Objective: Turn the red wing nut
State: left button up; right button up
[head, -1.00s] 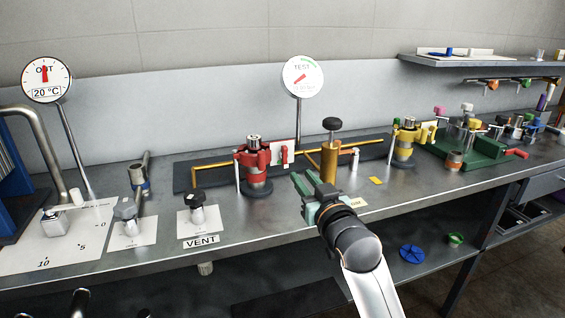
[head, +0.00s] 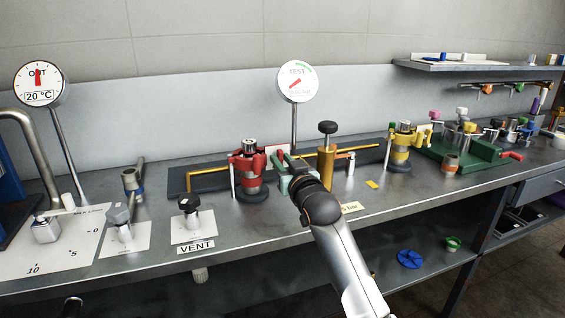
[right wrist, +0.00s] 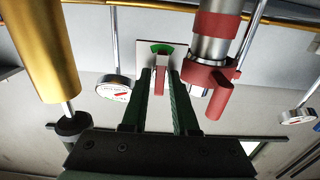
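The red wing nut (right wrist: 159,82) shows in the right wrist view as a narrow upright red piece in front of a white plate (right wrist: 160,47) with a green arc. My right gripper (right wrist: 158,84) is open, with one green finger on each side of the wing nut. Whether either finger touches it I cannot tell. In the head view my right gripper (head: 286,167) reaches in just right of the red clamp unit (head: 250,168) and hides the wing nut almost wholly. The red clamp (right wrist: 208,85) is close to the right finger in the wrist view. My left gripper is not in view.
A brass cylinder with a black knob (head: 326,155) stands close right of my right gripper. The TEST gauge (head: 297,82) rises behind. A yellow clamp unit (head: 402,148) is farther right. The VENT valve (head: 192,212) is at the front left, with bare bench between.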

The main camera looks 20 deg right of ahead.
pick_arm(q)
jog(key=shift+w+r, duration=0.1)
pick_arm(e)
grip_shut()
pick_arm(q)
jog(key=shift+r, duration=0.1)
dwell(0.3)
